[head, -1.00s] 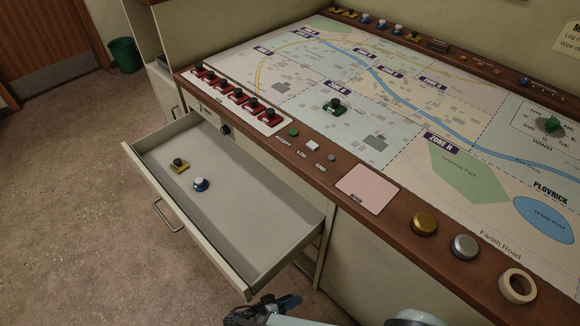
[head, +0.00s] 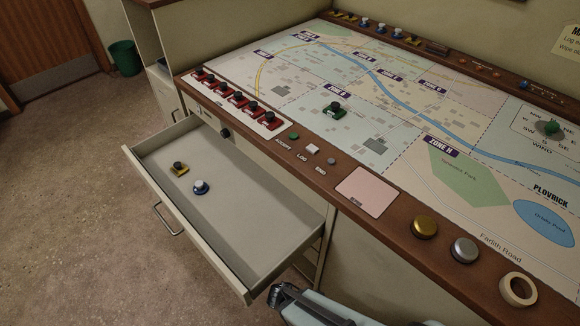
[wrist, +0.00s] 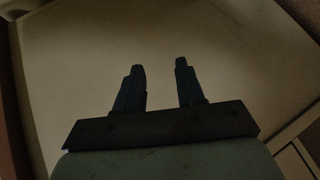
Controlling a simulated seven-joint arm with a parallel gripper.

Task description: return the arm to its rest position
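My gripper (wrist: 160,82) shows in the wrist view with its two dark fingers apart and nothing between them, facing a plain pale surface. In the head view my gripper (head: 278,293) is at the bottom edge, in front of the console and just beyond the near right corner of the open drawer (head: 235,235). Its fingertips are small and dark there. It appears apart from the drawer and from the console.
The console's wooden edge (head: 385,228) runs along the right. The floor (head: 80,220) at left is clear.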

